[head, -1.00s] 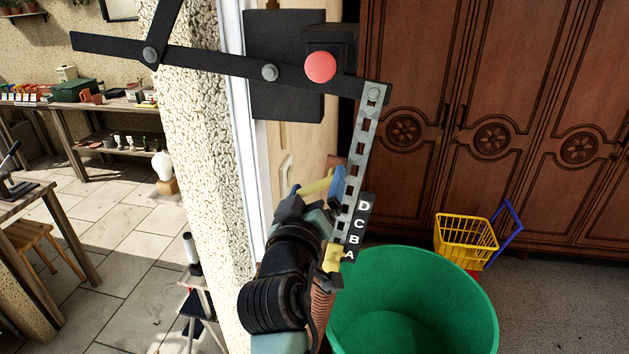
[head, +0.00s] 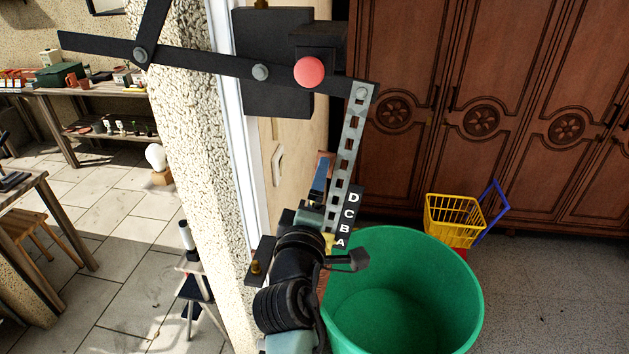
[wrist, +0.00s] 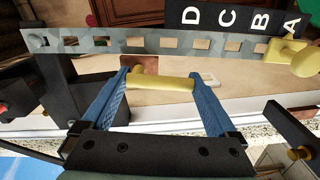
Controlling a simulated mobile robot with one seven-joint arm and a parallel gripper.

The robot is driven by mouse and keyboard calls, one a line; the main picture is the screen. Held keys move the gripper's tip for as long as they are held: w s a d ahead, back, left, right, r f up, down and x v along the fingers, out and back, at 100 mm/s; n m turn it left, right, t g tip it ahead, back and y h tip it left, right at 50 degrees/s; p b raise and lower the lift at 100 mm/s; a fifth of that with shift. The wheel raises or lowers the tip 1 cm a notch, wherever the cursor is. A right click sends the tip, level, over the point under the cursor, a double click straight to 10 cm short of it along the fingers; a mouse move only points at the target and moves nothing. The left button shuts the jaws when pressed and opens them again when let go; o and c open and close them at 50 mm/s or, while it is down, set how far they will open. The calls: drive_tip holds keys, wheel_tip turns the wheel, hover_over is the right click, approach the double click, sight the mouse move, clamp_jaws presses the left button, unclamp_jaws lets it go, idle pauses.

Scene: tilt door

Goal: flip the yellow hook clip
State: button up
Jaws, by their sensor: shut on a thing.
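My gripper (wrist: 165,76) has its two blue fingers at the ends of a yellow bar-like piece with a bent left end, the hook clip (wrist: 162,82). It is held crosswise between them. Another yellow piece (wrist: 287,53) sits at the A end of the slotted metal strip (wrist: 150,43); part of it also shows in the head view (head: 330,241). The black plate (head: 348,215) lettered D, C, B, A runs beside the strip's lower end. In the head view my gripper (head: 319,183) is left of the strip, and the held clip is hidden.
The strip hangs from a dark lever arm (head: 200,63) with a red knob (head: 308,72). A green tub (head: 400,300) stands below right, a yellow basket cart (head: 455,220) behind it. A rough stone pillar (head: 190,140) is at left. Brown cabinets close off the back.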

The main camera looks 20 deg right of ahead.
drive_tip(key=shift+d+n, duration=0.1)
drive_tip(key=shift+n, duration=0.4)
drive_tip(key=o, duration=1)
drive_tip(key=b+v, duration=0.4)
drive_tip(key=v, duration=0.9)
